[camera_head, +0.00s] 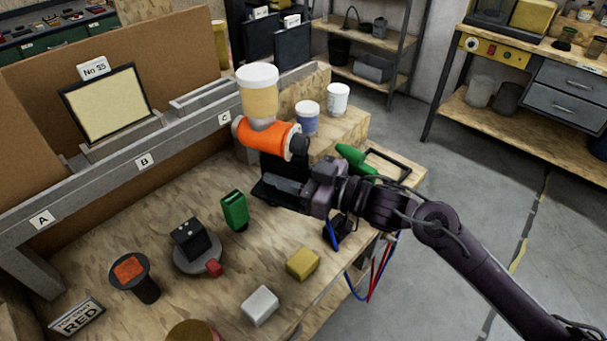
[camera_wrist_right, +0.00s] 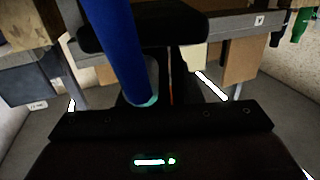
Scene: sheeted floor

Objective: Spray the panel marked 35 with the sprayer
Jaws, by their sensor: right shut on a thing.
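The panel marked No 35 (camera_head: 105,103) is a cream board in a black frame. It stands upright on the grey rail at the back left, above label B. The sprayer (camera_head: 262,138) has an orange body and a cup with yellow contents and a white lid. My right gripper (camera_head: 278,186) is shut on the sprayer's black handle and holds it upright over the bench's right part. The orange end points left. In the right wrist view, a blue tube (camera_wrist_right: 115,50) and black parts are close to the jaws. My left gripper is out of view.
The bench (camera_head: 185,310) holds a green tool (camera_head: 235,210), a black block on a round base (camera_head: 195,250), a yellow block (camera_head: 303,263) and a white block (camera_head: 260,305). Cups (camera_head: 306,116) stand behind the sprayer. Dark panels (camera_head: 293,47) stand further back. Bare floor lies to the right.

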